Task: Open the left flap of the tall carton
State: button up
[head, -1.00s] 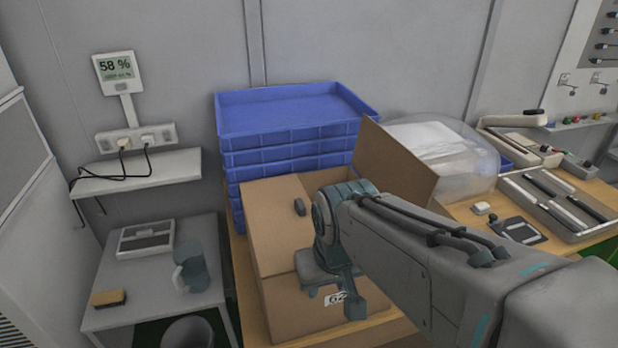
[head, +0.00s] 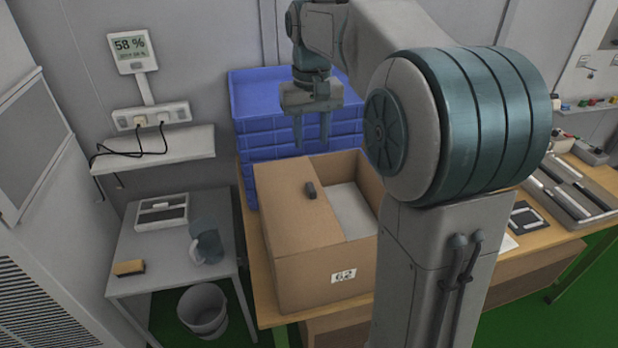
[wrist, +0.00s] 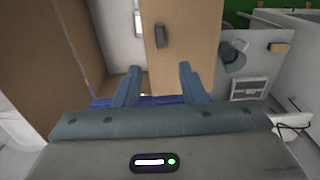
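The tall carton (head: 310,285) is brown, with a "62" label on its front. Its left flap (head: 285,210) lies flat across the left part of the top and bears a small dark block (head: 310,190). The right part of the top is open, with a pale surface inside. My gripper (head: 311,145) is open and empty, fingers down, near the carton's far edge and in front of the blue trays. In the wrist view its fingers (wrist: 158,84) are apart, near the flap's end (wrist: 183,45), with the dark block (wrist: 160,37) beyond. A raised brown panel (wrist: 60,60) stands at left.
Stacked blue trays (head: 250,95) stand behind the carton on the wooden bench (head: 262,300). My arm hides the carton's right side.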

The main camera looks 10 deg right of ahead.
aim_at(311, 186)
notch_tip(311, 186, down, 13)
jog(key=shift+r, duration=0.1)
dwell(0.3)
grip_shut()
jog(key=shift+a, duration=0.1)
